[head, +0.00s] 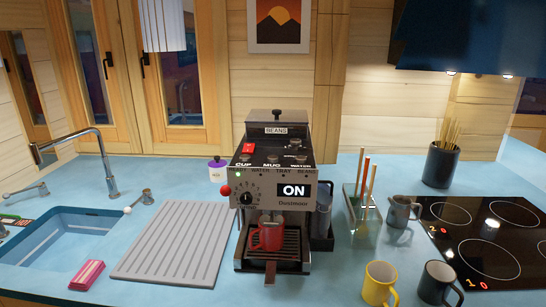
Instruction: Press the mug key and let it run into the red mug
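The coffee machine (277,180) stands on the blue counter at the middle of the head view. Its display (293,190) reads ON and a small green light shows at its left. The mug key (273,157) sits on the sloped top between the cup key (247,149), which looks red, and the water key (301,157). The red mug (269,237) stands upright on the drip tray (292,252), below the spout. I cannot see inside the mug, and no stream of coffee is visible. Neither of my grippers is in view.
A grey ribbed draining board (175,243) and a sink (60,245) lie left. A yellow mug (379,284), a black mug (437,283) and a grey mug (400,211) stand right, near the hob (490,235). A glass utensil holder (362,209) stands beside the machine.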

